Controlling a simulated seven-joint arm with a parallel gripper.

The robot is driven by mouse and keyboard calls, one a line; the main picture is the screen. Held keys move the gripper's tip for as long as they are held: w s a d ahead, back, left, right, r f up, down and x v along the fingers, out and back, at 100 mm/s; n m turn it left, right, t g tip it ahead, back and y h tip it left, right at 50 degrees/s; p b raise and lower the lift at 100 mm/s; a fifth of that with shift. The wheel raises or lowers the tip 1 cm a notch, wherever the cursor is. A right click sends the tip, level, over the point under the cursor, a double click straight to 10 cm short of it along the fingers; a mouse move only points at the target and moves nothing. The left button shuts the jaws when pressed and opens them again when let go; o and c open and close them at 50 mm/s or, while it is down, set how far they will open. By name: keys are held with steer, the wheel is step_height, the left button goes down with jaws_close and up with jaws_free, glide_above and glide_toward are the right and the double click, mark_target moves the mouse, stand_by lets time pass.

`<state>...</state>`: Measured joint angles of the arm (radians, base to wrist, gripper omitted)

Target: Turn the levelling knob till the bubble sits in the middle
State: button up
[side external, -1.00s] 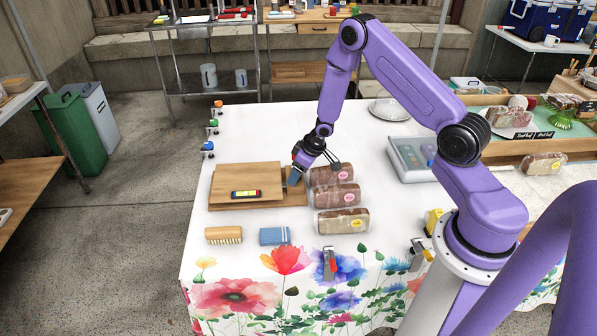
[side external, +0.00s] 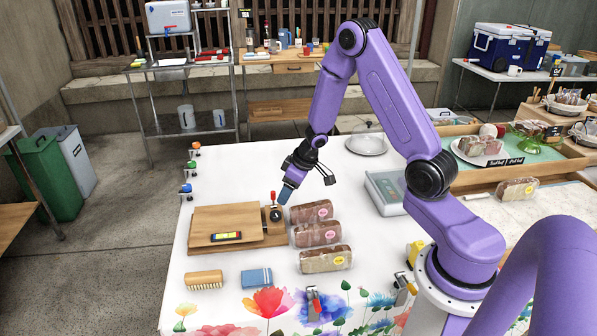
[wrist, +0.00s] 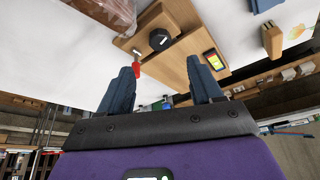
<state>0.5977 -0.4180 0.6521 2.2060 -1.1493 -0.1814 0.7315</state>
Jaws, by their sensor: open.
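A wooden levelling board (side external: 205,218) lies on the white tablecloth. A bubble level (side external: 226,236) with a yellow middle and coloured ends sits on it; it also shows in the wrist view (wrist: 214,60). The bubble is too small to make out. A dark round knob (side external: 276,215) stands at the board's right end, beside a small red-handled part (side external: 273,198); the wrist view shows the knob's top with a pale mark (wrist: 159,39). My gripper (side external: 285,194) is open and empty, above the knob and apart from it. Its two blue fingers are spread in the wrist view (wrist: 160,78).
Several wrapped loaves (side external: 318,234) lie just right of the knob. A brush (side external: 204,280) and a blue cloth-like block (side external: 257,277) lie in front of the board. Coloured clamps (side external: 186,189) line the left table edge.

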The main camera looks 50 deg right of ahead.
steer(key=v, duration=0.7)
steer(key=shift+s+r, duration=0.2)
stand_by(0.4)
stand_by(0.4)
steer(key=s+a+r+n+t+h, duration=0.2)
steer(key=s+a+r+n+t, duration=0.1)
steer(key=a+r, duration=0.7)
steer(key=s+a+n+g, duration=0.3)
steer(key=s, duration=0.9)
steer(key=s+a+n+g+y, duration=0.1)
steer(key=s+a+n+g, duration=0.2)
steer(key=s, duration=1)
steer(key=shift+s+a+n+g, duration=0.3)
steer(key=shift+a+g, duration=0.15)
steer(key=shift+g, duration=0.05)
